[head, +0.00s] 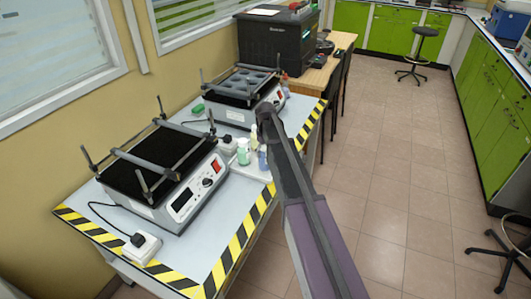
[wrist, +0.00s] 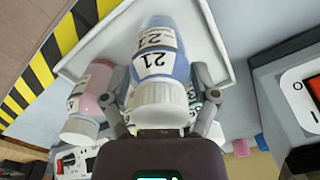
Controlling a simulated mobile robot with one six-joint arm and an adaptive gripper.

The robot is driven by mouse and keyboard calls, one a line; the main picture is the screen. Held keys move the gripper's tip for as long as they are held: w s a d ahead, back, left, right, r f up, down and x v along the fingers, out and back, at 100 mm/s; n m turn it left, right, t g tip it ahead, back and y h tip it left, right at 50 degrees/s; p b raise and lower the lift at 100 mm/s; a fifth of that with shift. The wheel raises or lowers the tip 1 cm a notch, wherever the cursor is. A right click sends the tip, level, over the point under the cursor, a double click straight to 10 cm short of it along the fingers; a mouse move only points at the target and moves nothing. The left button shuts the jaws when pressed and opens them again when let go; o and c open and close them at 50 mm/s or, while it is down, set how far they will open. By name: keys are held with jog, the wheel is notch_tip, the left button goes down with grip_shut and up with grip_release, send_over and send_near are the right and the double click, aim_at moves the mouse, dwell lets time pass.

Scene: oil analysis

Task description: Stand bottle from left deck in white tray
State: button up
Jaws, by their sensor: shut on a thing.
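My gripper (wrist: 160,88) is shut on a bottle (wrist: 158,62) with blue contents, a white cap and a label reading 21. The held bottle is over the white tray (wrist: 216,40); I cannot tell whether its base touches it. A pink bottle (wrist: 97,84) with a white cap is left of the gripper, near the tray's edge. A green-labelled bottle is partly hidden behind the gripper. In the head view the white tray (head: 249,180) lies on the bench, with a greenish bottle (head: 243,152) and a blue one (head: 262,158) by it. My arm hides the gripper there.
The near shaker (head: 150,165) with an empty black deck stands left of the tray. A second shaker (head: 240,88) stands behind. Striped tape (head: 245,238) marks the bench edge. A black machine (head: 275,45) is farther back.

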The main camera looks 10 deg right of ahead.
jog(key=shift+f+b, duration=0.6)
dwell(0.3)
jog(key=o, duration=1.1)
jog(key=shift+r, duration=0.15)
